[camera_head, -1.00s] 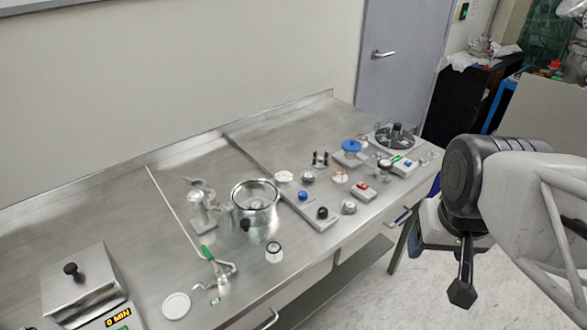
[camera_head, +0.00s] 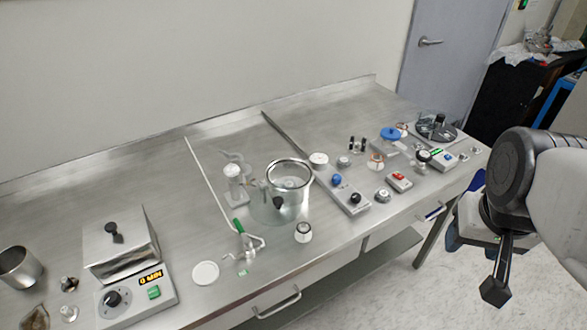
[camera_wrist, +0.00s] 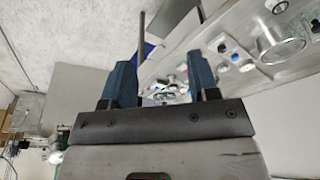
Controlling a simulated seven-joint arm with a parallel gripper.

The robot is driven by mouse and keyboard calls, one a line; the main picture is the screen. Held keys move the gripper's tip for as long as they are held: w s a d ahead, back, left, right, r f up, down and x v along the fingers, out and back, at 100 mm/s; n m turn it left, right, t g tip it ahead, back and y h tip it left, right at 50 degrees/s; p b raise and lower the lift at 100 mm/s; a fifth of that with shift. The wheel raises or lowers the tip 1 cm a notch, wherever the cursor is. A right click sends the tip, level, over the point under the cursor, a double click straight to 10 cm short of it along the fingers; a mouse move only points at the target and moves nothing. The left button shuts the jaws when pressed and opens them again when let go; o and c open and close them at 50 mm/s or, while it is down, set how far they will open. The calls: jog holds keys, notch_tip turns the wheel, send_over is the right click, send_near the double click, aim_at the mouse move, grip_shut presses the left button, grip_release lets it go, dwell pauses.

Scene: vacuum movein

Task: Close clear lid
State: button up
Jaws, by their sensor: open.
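A clear, glassy pot (camera_head: 280,204) stands on the steel bench near the middle of the head view. A ring-rimmed clear top (camera_head: 289,174) shows at its mouth; I cannot tell whether this is a separate lid or how it sits. The pot also shows at the upper right of the wrist view (camera_wrist: 281,42). My gripper (camera_wrist: 160,78) has two blue fingers spread apart with nothing between them. In the head view my arm hangs at the right, off the bench's front edge and well apart from the pot. The fingers are partly hidden there.
Beside the pot are a green-handled metal rod (camera_head: 240,227) and a white-topped fitting (camera_head: 235,185). A grey box with a button (camera_head: 354,200) is to its right. A dish with a dark hub (camera_head: 437,128) stands at the far right. A heater with dial (camera_head: 112,299) is at left.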

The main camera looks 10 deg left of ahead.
jog(key=w+a, duration=0.6)
jog(key=g, duration=0.3)
send_over(278, 199)
notch_tip(278, 199, down, 8)
jog(key=shift+r, duration=0.1)
jog(key=shift+f, duration=0.25)
jog(key=shift+f, duration=3.75)
jog(key=shift+c, duration=0.2)
grip_shut()
